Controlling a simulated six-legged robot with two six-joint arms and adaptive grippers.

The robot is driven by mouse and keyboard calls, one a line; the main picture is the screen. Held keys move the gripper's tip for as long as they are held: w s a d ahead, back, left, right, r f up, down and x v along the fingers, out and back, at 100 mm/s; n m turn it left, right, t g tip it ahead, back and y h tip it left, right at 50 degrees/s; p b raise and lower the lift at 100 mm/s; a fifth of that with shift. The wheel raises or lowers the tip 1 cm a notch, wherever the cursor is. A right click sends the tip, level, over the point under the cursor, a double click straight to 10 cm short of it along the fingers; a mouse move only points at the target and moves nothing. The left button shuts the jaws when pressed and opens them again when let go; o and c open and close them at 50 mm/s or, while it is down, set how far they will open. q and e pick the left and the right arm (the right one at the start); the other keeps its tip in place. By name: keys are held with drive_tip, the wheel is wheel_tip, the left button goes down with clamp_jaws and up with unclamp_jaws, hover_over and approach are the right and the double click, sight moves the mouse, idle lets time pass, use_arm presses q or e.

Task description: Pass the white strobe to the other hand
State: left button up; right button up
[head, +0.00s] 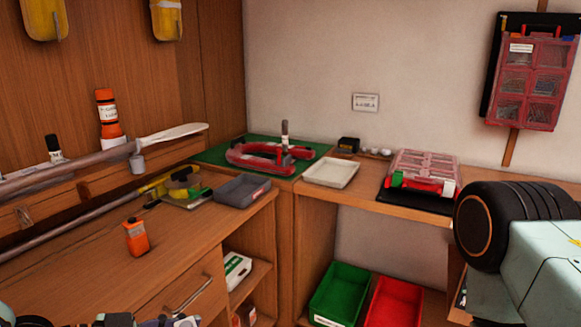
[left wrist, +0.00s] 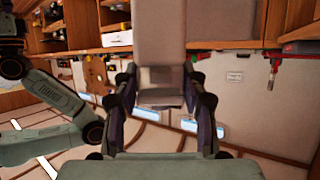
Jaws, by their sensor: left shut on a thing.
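In the left wrist view my left gripper (left wrist: 161,103) has its two dark fingers closed on the sides of a pale, boxy thing (left wrist: 160,76), which I take to be the white strobe. The thing looks shaded grey-beige, and its far end blends into a pale panel behind it. In the head view only the tips of dark and pale parts show at the bottom left edge, so the strobe cannot be made out clearly there. My right gripper is out of view; a pale green arm with a black round joint comes in at the right of the head view.
An orange box (head: 136,238) stands on the left counter. A grey tray (head: 242,191), a white tray (head: 331,173) and a red-lidded case (head: 424,172) lie further back. Green (head: 340,293) and red (head: 394,302) bins sit below. The left counter's front is mostly clear.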

use_arm(q)
drive_tip(key=shift+s+a+f+b, duration=0.2)
drive_tip(key=shift+s+a+b, duration=0.1)
drive_tip(key=shift+s, duration=0.1)
drive_tip(key=shift+a+f+n+t, duration=0.3)
drive_tip(key=shift+a+n+t, duration=0.1)
drive_tip(key=shift+n+t, duration=0.1)
drive_tip(key=shift+w+d, duration=0.1)
drive_tip(key=shift+w, duration=0.1)
